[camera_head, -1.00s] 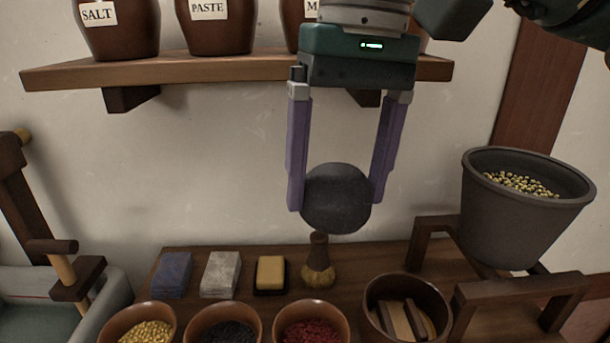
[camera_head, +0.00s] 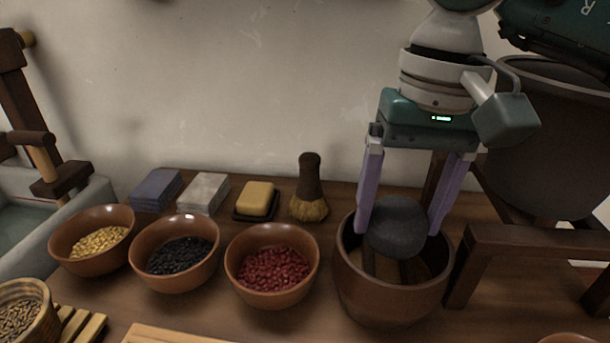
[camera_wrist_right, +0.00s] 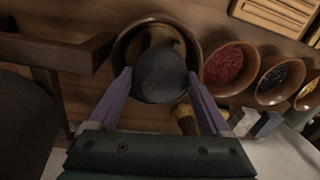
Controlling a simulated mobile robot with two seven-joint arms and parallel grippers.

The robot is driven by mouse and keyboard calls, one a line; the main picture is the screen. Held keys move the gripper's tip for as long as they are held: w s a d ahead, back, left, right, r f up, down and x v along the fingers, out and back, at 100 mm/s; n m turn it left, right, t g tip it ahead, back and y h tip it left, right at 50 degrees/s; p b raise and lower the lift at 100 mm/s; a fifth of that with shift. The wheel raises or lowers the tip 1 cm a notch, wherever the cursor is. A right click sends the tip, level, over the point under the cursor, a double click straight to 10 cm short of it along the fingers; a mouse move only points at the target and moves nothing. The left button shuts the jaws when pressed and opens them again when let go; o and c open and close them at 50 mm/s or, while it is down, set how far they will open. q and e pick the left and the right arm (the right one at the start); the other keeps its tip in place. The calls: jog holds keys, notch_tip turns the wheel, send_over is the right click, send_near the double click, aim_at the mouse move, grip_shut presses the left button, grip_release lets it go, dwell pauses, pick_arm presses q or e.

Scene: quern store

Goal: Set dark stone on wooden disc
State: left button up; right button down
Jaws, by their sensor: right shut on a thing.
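The dark stone (camera_head: 397,228) is a rounded grey lump held between the purple fingers of my right gripper (camera_head: 403,226). It is at the mouth of a brown bowl (camera_head: 392,303), over the bowl's inside. In the right wrist view the stone (camera_wrist_right: 160,75) sits between the fingertips and covers part of the bowl (camera_wrist_right: 124,50). A wooden piece (camera_head: 424,272) shows inside the bowl below the stone; the stone hides much of it. I cannot tell whether the stone touches it. My left gripper is not in view.
Bowls of red beans (camera_head: 272,270), black beans (camera_head: 180,257) and yellow grain (camera_head: 99,242) stand to the left. Behind them are a brush (camera_head: 309,185), yellow soap (camera_head: 256,200) and folded cloths (camera_head: 155,190). A wooden stand (camera_head: 530,242) with a big dark hopper (camera_head: 545,150) is close on the right.

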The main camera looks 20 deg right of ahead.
aim_at(397, 234)
notch_tip(397, 234, down, 3)
jog(key=shift+f, duration=0.1)
jog(key=shift+f+b, duration=0.15)
jog(key=shift+b, duration=0.25)
grip_release()
jog(key=shift+r+p, duration=0.4)
jog(key=r, duration=0.7)
jog(key=r+p, duration=0.1)
jog(key=r, duration=0.3)
jog(key=shift+s+d+r, duration=0.2)
jog(key=shift+d+r, duration=0.15)
jog(key=shift+d, duration=0.05)
